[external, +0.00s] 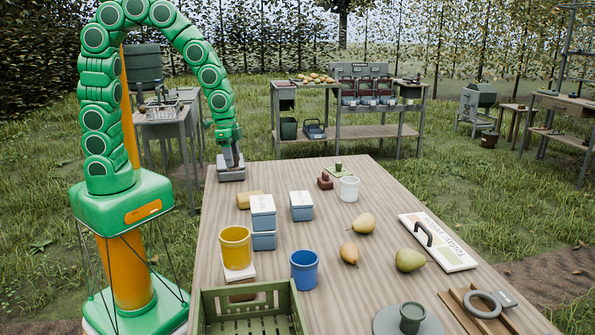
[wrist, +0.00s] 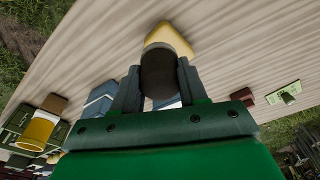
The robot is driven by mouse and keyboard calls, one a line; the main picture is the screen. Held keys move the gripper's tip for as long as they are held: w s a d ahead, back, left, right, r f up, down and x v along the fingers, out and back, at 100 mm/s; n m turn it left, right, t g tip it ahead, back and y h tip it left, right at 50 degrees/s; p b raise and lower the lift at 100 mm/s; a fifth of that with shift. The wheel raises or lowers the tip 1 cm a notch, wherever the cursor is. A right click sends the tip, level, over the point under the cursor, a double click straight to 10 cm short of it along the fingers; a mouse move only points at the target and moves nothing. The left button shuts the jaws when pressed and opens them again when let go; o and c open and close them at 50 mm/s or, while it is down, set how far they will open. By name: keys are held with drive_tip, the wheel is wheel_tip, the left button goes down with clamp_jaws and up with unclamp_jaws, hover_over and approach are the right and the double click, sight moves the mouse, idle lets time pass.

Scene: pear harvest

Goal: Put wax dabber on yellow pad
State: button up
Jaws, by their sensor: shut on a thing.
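My gripper (external: 230,158) is low over the far left corner of the table. In the wrist view, my gripper (wrist: 159,88) is shut on a dark, round-ended thing, likely the wax dabber (wrist: 160,72). The yellow pad (external: 250,200) lies near the table's left edge, nearer the camera than my gripper. In the wrist view, the yellow pad (wrist: 170,36) shows just beyond the dabber, which hides part of it. I cannot tell how high the dabber is held. A grey block shape (external: 231,174) shows under the fingers; its link to the grip is unclear.
Blue-grey boxes (external: 263,207) stand close to the pad, with a yellow mug (external: 236,248) and a blue mug (external: 304,270) nearer. A dark red block (external: 325,180), a green pad (external: 334,172) and a white cup (external: 349,189) stand farther right. Pears lie mid-table.

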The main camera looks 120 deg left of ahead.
drive_tip(key=shift+w+a+f, duration=0.55)
drive_tip(key=shift+w+f, duration=0.25)
drive_tip(key=shift+f, duration=0.3)
drive_tip(key=shift+w+a+f, duration=0.55)
drive_tip(key=shift+w+f, duration=0.2)
drive_tip(key=shift+f, duration=0.3)
drive_tip(key=shift+w+a+f, duration=0.55)
drive_tip(key=shift+w+f, duration=0.25)
drive_tip(key=shift+f, duration=1.75)
drive_tip(key=shift+f, duration=0.1)
drive_tip(key=o, duration=1)
drive_tip(key=shift+o, duration=0.2)
wheel_tip(320, 180, up, 12)
drive_tip(key=s, duration=0.1)
drive_tip(key=shift+s+d, duration=0.2)
drive_tip(key=shift+d, duration=0.05)
